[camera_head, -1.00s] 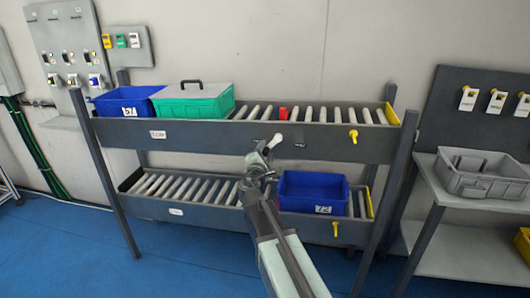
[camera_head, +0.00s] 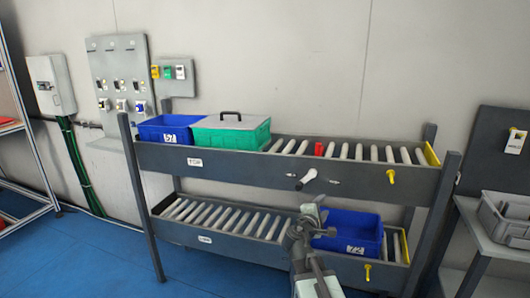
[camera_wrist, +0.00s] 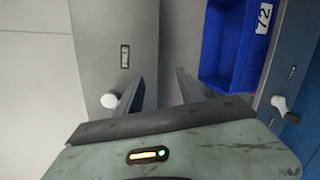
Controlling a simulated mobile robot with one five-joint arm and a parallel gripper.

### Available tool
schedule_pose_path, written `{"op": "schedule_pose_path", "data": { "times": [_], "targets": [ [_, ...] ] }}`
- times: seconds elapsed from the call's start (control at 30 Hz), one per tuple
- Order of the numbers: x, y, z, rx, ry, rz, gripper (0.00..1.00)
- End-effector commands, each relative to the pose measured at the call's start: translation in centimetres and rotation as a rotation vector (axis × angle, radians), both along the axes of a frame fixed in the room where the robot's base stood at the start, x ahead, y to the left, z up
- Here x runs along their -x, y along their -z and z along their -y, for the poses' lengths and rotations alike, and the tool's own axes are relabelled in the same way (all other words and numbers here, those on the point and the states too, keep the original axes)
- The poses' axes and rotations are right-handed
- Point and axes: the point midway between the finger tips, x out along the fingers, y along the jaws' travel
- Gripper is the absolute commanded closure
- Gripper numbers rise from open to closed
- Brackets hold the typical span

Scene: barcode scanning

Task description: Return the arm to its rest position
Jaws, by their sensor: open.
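My arm reaches up from the bottom edge in the head view, in front of the roller rack. My gripper (camera_head: 312,212) is in front of the lower shelf, beside the blue bin marked 72 (camera_head: 348,232). In the wrist view, the two dark fingers of my gripper (camera_wrist: 162,82) stand apart with nothing between them. There the same blue bin (camera_wrist: 228,45) is to the right of the fingers, and a white-tipped handle (camera_wrist: 109,100) is to the left. I cannot tell the exact distance to the rack.
The upper shelf (camera_head: 250,168) holds a blue bin (camera_head: 165,129), a green lidded box (camera_head: 230,132) and a small red item (camera_head: 319,148). A white handle (camera_head: 305,180) sticks out from its front. A grey crate (camera_head: 505,218) is at right. Blue floor (camera_head: 110,265) is clear at left.

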Motion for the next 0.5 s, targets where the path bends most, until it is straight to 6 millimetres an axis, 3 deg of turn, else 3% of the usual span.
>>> {"op": "schedule_pose_path", "data": {
  "times": [0.03, 0.1, 0.23, 0.3, 0.4, 0.5],
  "targets": [
    [1.3, 1.8, 2.0, -0.115, 0.072, -0.013, 0.55],
    [3.5, 4.9, 4.1, -0.308, 0.189, -0.036, 0.55],
    [8.5, 11.5, 5.1, -0.693, 0.434, -0.11, 0.55],
    [11.3, 14.6, 3.9, -0.886, 0.561, -0.168, 0.55],
    [14.8, 17.8, 0.8, -1.112, 0.721, -0.263, 0.55],
    [18.0, 19.6, -2.8, -1.279, 0.857, -0.366, 0.55]
  ]
}}
